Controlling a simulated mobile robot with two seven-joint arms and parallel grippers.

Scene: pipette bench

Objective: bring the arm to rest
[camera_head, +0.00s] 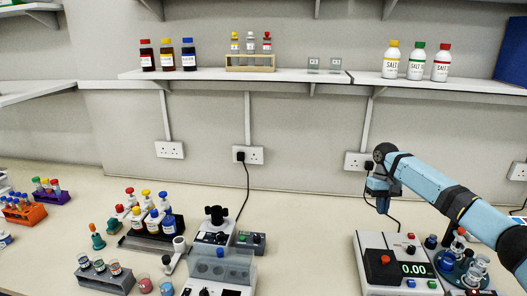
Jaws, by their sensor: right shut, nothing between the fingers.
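My right arm (445,190) comes in from the right edge, light blue with dark joints, and bends down at its far end. My right gripper (383,206) hangs there, pointing down, shut and empty. It is above the bench behind the balance (385,244), whose display reads 0.00, and appears apart from it. The gripper is small in the picture and partly hidden by its own wrist. My left arm and gripper are out of view.
A carousel (460,270) with glassware stands under my right forearm. A bottle rack (150,243), a vortex-like device (215,228) and a clear-shielded unit (222,270) stand left of the balance. The shelf (300,77) carries bottles. The bench between the shielded unit and balance is clear.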

